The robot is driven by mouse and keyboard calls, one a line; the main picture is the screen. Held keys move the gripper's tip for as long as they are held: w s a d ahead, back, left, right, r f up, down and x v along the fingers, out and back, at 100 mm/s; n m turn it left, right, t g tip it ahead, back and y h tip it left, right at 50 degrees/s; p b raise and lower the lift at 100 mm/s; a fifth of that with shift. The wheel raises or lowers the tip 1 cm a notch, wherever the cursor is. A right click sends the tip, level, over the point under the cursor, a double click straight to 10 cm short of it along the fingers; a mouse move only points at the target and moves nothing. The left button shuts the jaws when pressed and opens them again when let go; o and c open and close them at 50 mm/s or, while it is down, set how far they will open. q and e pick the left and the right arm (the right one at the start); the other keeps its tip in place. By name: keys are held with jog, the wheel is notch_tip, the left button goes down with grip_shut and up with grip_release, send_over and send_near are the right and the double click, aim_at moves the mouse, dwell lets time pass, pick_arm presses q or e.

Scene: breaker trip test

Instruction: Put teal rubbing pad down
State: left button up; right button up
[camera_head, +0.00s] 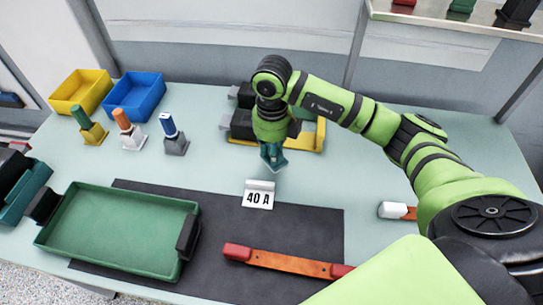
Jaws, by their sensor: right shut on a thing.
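My right gripper (271,143) reaches over the table from the right and points down, a little behind the 40 A sign. It is shut on the teal rubbing pad (272,157), whose lower part shows under the wrist. The fingers are small and partly hidden. I cannot tell whether the pad touches the table. My left gripper is not in view.
A 40 A sign (259,195) stands on the dark mat (315,224). Also on the mat are a green tray (115,232) and an orange bar (290,264). A yellow tray (305,143) lies behind my gripper. Yellow (80,91) and blue (134,96) bins stand back left.

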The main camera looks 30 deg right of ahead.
notch_tip(320, 180, down, 4)
jog(key=shift+w+r+p, duration=0.1)
jog(key=shift+r+p, duration=0.05)
jog(key=shift+p, duration=0.65)
jog(key=shift+f, duration=0.2)
jog(key=shift+f, duration=0.1)
jog(key=shift+f+b, duration=0.15)
jog(key=shift+b, duration=0.15)
jog(key=o, duration=1.1)
